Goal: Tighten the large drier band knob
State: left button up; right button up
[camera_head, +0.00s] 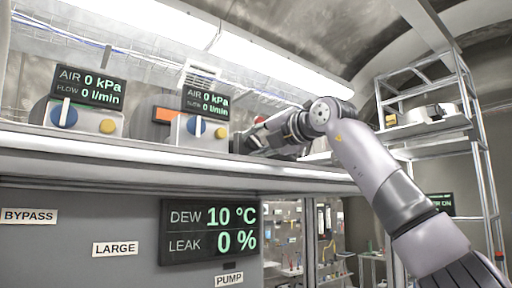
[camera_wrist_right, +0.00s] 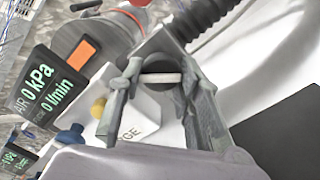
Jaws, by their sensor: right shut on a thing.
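My right gripper (camera_head: 262,143) reaches in from the right over the shelf, at the right end of the row of units. In the right wrist view my right gripper (camera_wrist_right: 158,92) has its two fingers on either side of a dark round knob with a pale bar (camera_wrist_right: 160,78), and is shut on it. A white panel (camera_wrist_right: 145,113) by the knob carries a label whose visible letters end in "RGE", so I take it as the large drier band knob. In the head view the knob is hidden behind the gripper. My left gripper is in neither view.
Two units with blue knobs (camera_head: 64,115) and yellow knobs (camera_head: 107,126) stand left on the shelf (camera_head: 150,153); their displays read AIR 0 kPa. A panel below (camera_head: 209,231) shows DEW 10 °C, LEAK 0 %. A metal rack (camera_head: 425,130) stands right.

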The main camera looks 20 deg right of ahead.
jog(key=m+b, duration=0.1)
jog(key=m, duration=0.2)
jog(key=shift+m, duration=0.3)
jog(key=shift+r+m+b, duration=0.15)
jog(key=shift+m+b, duration=0.2)
jog(key=shift+m, duration=1.35)
jog(key=o, duration=1.1)
jog(key=shift+d, duration=0.1)
jog(key=shift+o, duration=0.2)
